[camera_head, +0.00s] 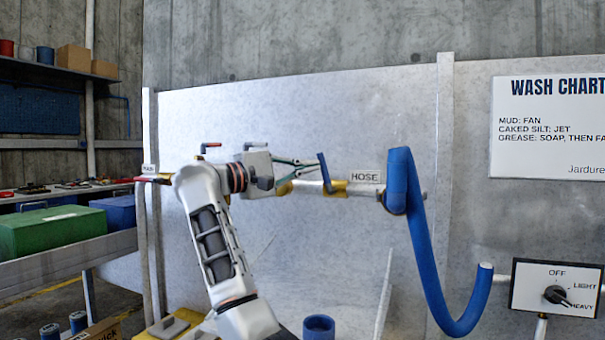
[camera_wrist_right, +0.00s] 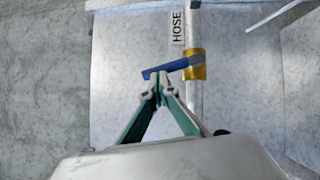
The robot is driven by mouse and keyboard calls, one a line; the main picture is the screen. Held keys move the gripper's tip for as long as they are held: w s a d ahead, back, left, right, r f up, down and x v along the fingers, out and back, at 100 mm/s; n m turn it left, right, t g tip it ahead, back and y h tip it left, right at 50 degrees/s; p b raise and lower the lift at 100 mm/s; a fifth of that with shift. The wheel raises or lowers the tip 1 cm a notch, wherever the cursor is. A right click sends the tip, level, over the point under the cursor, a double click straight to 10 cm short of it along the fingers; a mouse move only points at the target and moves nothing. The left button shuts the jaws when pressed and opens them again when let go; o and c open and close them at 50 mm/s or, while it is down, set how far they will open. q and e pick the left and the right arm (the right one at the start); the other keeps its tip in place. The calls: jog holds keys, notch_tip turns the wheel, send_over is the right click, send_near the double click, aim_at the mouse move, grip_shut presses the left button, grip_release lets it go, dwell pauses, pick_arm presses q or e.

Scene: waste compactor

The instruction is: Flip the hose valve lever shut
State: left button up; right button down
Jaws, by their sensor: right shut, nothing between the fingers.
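The blue hose valve lever (camera_head: 324,172) rises from a brass valve (camera_head: 335,187) on the pipe, left of the HOSE label (camera_head: 366,177). It stands crosswise to the pipe and leans slightly left at its top. In the right wrist view the lever (camera_wrist_right: 172,67) extends left from the brass valve (camera_wrist_right: 195,66). My right gripper (camera_head: 316,162) is shut and empty, its fingertips close to the lever's upper end. The wrist view shows the fingertips (camera_wrist_right: 160,92) just below the lever; I cannot tell whether they touch. My left gripper is out of view.
A thick blue hose (camera_head: 425,240) hangs right of the valve. A control box (camera_head: 557,287) with a dial is at the lower right. A red-handled valve (camera_head: 210,146) shows behind my arm. A green box (camera_head: 50,232) sits on the left bench. A light panel backs the pipe.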

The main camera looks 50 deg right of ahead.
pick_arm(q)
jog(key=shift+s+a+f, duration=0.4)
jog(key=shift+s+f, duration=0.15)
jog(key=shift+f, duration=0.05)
pick_arm(e)
jog(key=shift+s+d+r+m+y, duration=0.1)
jog(key=shift+s+r+m+y, duration=0.1)
jog(key=shift+s+m+y, duration=0.3)
jog(key=shift+s+d+r+m+y, duration=0.1)
jog(key=shift+s+r+m+y, duration=0.15)
jog(key=shift+m, duration=0.35)
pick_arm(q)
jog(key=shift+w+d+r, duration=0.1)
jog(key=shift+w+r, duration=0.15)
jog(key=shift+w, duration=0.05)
